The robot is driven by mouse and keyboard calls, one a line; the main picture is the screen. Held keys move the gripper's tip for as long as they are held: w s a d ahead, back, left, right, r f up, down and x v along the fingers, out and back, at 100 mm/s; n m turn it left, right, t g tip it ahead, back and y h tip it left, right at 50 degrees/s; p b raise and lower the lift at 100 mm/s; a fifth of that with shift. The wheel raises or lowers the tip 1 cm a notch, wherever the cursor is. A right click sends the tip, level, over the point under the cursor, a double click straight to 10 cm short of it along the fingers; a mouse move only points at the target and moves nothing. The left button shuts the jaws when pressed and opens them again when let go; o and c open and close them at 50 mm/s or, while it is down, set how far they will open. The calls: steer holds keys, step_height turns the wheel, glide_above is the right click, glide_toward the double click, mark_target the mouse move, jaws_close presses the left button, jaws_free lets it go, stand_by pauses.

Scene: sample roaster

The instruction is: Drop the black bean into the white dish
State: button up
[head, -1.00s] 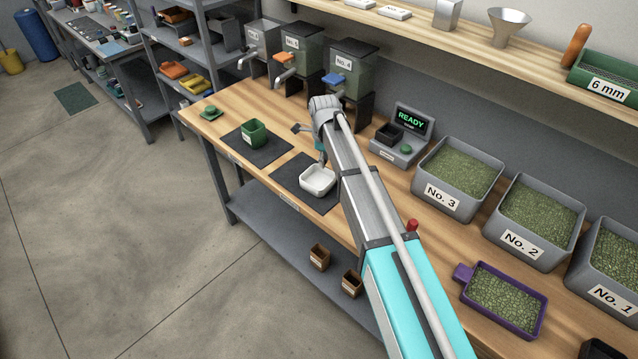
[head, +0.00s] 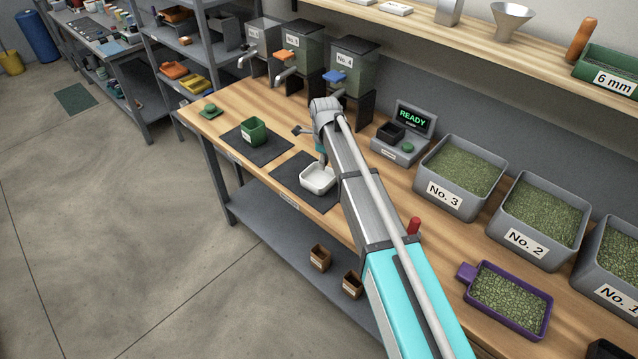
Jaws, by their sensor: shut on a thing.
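The white dish (head: 317,185) stands on a dark mat (head: 290,181) near the front edge of the workbench. My gripper (head: 321,158) is just above the dish's back rim, mostly hidden by my arm. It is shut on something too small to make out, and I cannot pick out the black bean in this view. The inside of the dish looks pale and empty as far as it shows.
A green cup (head: 253,130) stands on another dark mat to the left. A scale reading READY (head: 400,146) is to the right, then grey bins of green beans (head: 458,170) and a purple tray (head: 506,300). Dispensers (head: 350,70) stand behind.

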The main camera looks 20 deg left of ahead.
mark_target(324, 183)
steer(key=shift+f+b, duration=1.6)
steer(key=shift+f, duration=0.3)
steer(key=o, duration=0.7)
steer(key=shift+o, duration=0.2)
steer(key=shift+r, duration=0.1)
